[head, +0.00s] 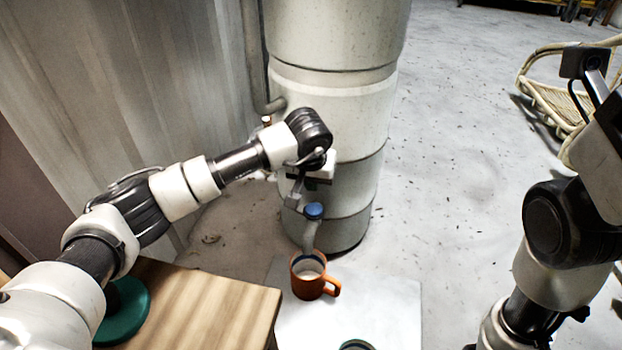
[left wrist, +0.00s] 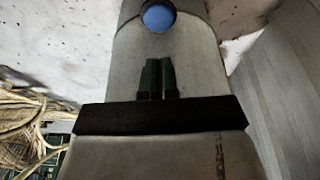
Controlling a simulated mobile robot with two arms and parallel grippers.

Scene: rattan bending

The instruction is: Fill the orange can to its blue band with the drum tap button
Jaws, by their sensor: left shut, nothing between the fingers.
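The orange can (head: 317,290) stands upright on a pale slab, under the spout (head: 310,240) of the drum (head: 332,110). Its open top shows a pale surface inside and a blue line near the rim; I cannot tell the exact level. The blue tap button (head: 314,210) sits on top of the spout, and it also shows in the left wrist view (left wrist: 158,17). My left gripper (head: 294,200) is shut and empty, beside and slightly above the button; its green fingertips (left wrist: 157,62) show together, apart from the button. My right gripper's fingers are out of view.
A wooden table (head: 205,305) with a green disc (head: 125,308) is at lower left, under my left arm. The pale slab (head: 390,310) bears a dark green ring (head: 356,345) at its front. A rattan chair (head: 545,95) stands at right. The floor right of the drum is clear.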

